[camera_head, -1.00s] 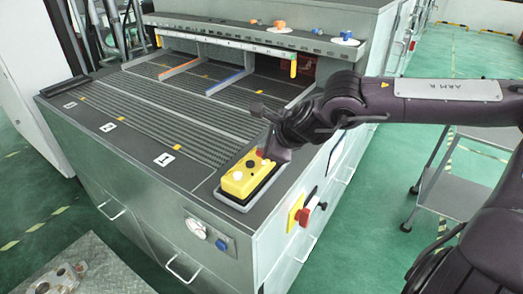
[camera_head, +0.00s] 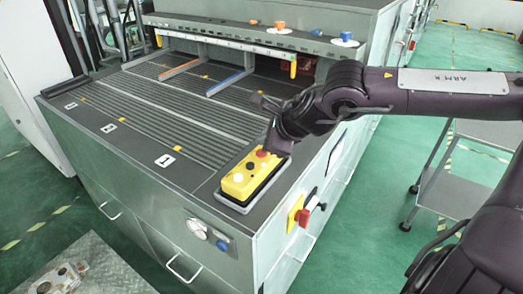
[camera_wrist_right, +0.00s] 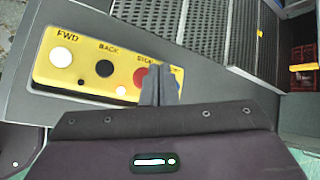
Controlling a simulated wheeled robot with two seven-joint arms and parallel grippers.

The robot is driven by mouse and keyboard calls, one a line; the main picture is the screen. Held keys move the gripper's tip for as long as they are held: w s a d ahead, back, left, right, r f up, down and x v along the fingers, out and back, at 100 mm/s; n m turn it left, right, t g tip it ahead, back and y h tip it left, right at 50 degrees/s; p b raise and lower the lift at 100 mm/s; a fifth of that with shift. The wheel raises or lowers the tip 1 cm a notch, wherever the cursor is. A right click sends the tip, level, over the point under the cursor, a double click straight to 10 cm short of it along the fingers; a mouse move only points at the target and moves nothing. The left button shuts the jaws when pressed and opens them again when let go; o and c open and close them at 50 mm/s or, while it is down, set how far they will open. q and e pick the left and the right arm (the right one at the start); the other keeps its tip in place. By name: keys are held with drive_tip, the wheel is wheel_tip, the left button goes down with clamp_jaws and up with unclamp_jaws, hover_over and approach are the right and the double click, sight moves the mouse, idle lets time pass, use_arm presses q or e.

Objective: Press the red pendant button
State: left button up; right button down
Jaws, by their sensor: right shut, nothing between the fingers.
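The yellow pendant (camera_head: 238,185) lies in a grey tray at the near right corner of the machine top. In the right wrist view the pendant (camera_wrist_right: 66,77) shows a white FWD button (camera_wrist_right: 61,57), a black BACK button (camera_wrist_right: 104,68) and a red STOP button (camera_wrist_right: 140,77). The red button (camera_head: 261,154) also shows in the head view. My right gripper (camera_head: 268,151) is shut and empty, its fingertips (camera_wrist_right: 156,70) right at the red button and partly covering it in the wrist view. I cannot tell whether they touch it. My left gripper is not in view.
The ribbed machine top (camera_head: 155,100) is flat and mostly clear left of the pendant. A red switch on a yellow plate (camera_head: 296,212) sits on the machine's side. A metal plate with castings (camera_head: 100,268) is at lower left; a grey cart (camera_head: 450,192) stands right.

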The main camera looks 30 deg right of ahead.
wheel_tip(320, 180, up, 4)
drive_tip(key=shift+r+p, duration=0.15)
drive_tip(key=shift+p, duration=0.75)
